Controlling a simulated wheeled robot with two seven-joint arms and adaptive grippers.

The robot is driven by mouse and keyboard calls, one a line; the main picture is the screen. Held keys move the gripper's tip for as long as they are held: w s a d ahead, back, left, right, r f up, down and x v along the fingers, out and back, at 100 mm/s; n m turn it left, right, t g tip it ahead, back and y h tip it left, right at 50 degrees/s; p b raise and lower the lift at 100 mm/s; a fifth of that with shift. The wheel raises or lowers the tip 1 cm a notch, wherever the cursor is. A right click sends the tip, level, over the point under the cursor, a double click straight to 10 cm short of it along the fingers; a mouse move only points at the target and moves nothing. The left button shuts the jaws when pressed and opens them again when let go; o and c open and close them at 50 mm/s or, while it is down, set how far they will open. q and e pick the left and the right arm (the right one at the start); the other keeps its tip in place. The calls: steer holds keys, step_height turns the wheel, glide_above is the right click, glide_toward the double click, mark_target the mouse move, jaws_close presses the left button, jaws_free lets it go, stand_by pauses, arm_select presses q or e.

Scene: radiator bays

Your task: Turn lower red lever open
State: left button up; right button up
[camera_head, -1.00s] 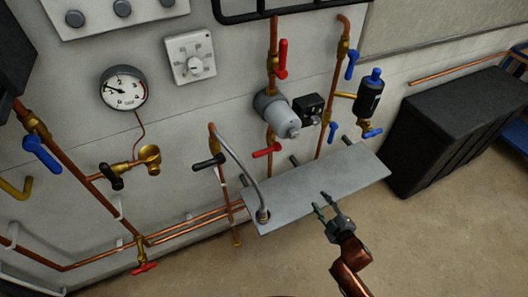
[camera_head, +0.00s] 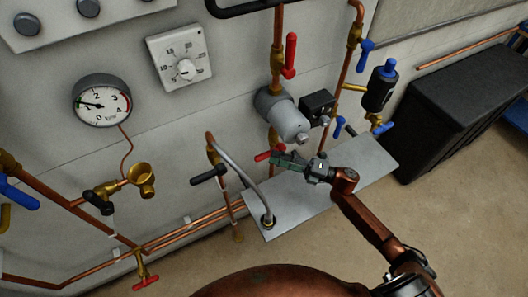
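The lower red lever (camera_head: 263,156) sits on the copper pipe below the grey pump (camera_head: 281,115). The upper red lever (camera_head: 290,55) stands upright along the pipe above the pump. My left gripper is out of view.
A grey shelf (camera_head: 300,205) with a bent grey hose (camera_head: 243,163) lies below the gripper. A black-handled valve (camera_head: 208,175) is to the left, blue levers (camera_head: 364,52) to the right. Another red-handled valve (camera_head: 146,283) is low at left. A black box (camera_head: 455,110) stands at right.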

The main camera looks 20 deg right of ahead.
mark_target(266, 155)
steer(key=x, duration=0.3)
steer(key=shift+w+a, duration=0.25)
steer(key=shift+w+a+r, duration=0.1)
steer(key=shift+w+a, duration=0.15)
steer(key=shift+a, duration=0.15)
steer(key=c, duration=0.5)
steer(key=shift+c, duration=1.4)
jaws_close()
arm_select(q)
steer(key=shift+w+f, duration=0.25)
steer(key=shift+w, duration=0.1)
